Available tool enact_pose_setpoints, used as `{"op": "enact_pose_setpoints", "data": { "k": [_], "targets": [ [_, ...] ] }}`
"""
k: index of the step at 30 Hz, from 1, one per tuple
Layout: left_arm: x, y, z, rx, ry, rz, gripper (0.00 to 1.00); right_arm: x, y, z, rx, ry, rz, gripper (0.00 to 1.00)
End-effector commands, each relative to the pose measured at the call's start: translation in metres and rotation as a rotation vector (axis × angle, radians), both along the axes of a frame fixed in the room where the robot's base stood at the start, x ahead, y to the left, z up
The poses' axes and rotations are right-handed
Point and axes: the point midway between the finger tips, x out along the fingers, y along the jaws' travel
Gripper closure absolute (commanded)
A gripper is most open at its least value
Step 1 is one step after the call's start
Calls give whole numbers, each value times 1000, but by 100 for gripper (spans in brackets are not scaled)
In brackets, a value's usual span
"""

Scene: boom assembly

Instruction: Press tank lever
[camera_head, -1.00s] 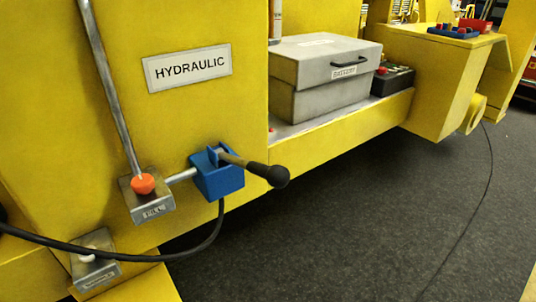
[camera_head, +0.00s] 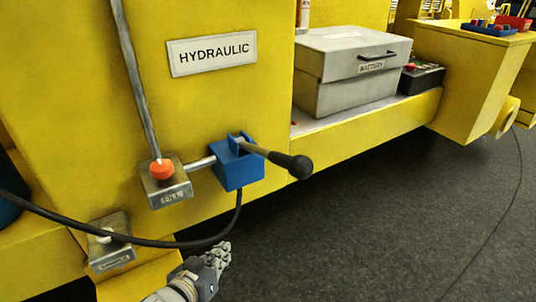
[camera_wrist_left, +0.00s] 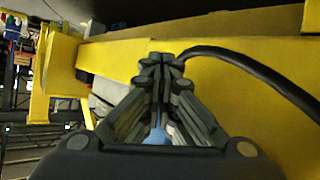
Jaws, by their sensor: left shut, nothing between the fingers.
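The tank lever (camera_head: 277,158) is a dark rod with a round black knob, coming out of a blue block (camera_head: 237,167) on the yellow tank's side. It points to the right and slightly down. My left gripper (camera_head: 222,252) is low in the head view, below the blue block and lever and apart from them. Its fingers are shut and empty; they also show closed together in the left wrist view (camera_wrist_left: 161,62). A small blue patch shows between the finger links there; I cannot tell what it is. My right gripper is not in view.
A black hose (camera_head: 150,241) hangs in a curve from the blue block, just above my left gripper. A grey battery box (camera_head: 350,75) stands right. Dark floor (camera_head: 400,220) is free.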

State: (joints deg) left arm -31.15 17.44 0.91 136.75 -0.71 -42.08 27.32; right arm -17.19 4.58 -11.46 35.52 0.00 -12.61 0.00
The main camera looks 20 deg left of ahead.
Motion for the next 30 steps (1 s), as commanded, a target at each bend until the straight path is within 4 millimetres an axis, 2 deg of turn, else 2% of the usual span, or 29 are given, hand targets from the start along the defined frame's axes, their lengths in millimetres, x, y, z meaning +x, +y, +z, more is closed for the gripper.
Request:
{"op": "enact_pose_setpoints", "data": {
  "k": [1, 6, 12, 15, 18, 21, 30],
  "targets": [
    [8, 2, 28, -29, -96, -5, 100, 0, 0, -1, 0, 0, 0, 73],
    [23, -3, 115, -155, -388, -62, 100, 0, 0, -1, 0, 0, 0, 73],
    [14, -18, 200, -304, -659, -205, 100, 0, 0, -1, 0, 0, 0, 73],
    [4, -27, 231, -365, -755, -285, 100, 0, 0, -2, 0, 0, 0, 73],
    [-6, -34, 252, -413, -818, -353, 100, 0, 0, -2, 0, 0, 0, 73],
    [-13, -39, 265, -443, -856, -400, 100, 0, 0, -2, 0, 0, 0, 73],
    [-19, -42, 273, -464, -878, -430, 100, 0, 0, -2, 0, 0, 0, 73]
  ]
}}
